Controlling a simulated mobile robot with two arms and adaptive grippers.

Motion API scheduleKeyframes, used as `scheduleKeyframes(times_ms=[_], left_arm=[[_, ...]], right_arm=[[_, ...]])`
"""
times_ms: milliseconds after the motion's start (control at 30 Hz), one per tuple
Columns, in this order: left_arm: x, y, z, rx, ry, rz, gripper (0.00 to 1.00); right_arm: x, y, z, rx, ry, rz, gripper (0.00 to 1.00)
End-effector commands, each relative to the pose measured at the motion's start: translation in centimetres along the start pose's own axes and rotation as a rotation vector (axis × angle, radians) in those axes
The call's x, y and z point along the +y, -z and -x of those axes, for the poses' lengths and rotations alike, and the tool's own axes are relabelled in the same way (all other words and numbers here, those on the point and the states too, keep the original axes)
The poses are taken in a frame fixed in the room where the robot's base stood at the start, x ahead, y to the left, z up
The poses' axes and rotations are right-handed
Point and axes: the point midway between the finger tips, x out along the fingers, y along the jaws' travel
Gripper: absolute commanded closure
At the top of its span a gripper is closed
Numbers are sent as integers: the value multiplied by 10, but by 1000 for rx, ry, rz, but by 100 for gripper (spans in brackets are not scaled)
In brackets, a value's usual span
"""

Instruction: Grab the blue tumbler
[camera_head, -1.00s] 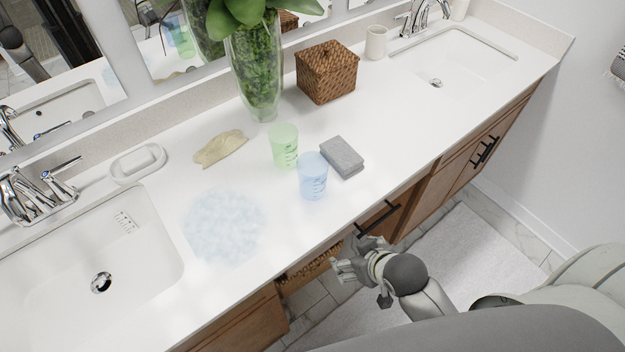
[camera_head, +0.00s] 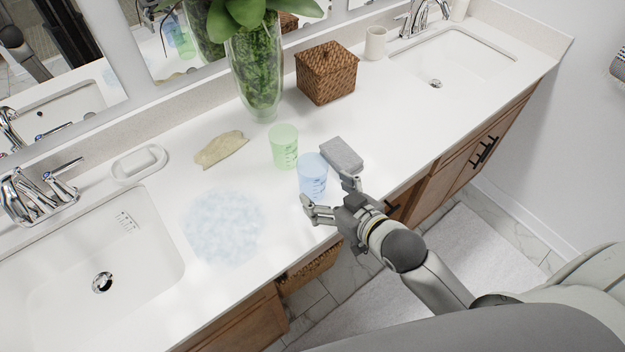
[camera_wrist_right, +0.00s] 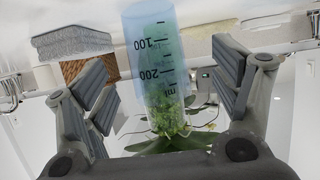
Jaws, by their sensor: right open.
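The blue tumbler (camera_head: 312,175) is a translucent cup with dark measuring marks, standing upright near the front edge of the white counter. My right gripper (camera_head: 327,192) is open at the counter's front edge, with its fingers spread towards the tumbler's near side. In the right wrist view the tumbler (camera_wrist_right: 156,65) appears upside down between the two open fingers, with a gap visible on both sides. I cannot tell how deep it sits between them. My left gripper is not in view.
A green tumbler (camera_head: 284,146) stands just behind the blue one. A grey sponge or folded cloth (camera_head: 342,154) lies close on its right. A tall vase (camera_head: 258,75) and wicker box (camera_head: 327,72) stand behind. A pale blue round patch (camera_head: 224,226) lies left on the counter (camera_head: 205,120).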

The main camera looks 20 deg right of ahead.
Motion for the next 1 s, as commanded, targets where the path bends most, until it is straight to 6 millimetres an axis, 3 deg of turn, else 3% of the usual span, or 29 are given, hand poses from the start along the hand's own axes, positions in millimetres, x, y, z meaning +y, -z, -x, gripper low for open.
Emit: scheduleKeyframes(times_ms=[633,1000], left_arm=[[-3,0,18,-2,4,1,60],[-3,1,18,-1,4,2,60]], right_arm=[[6,1,-64,-2,-1,-1,17],[6,0,-71,-3,0,0,20]])
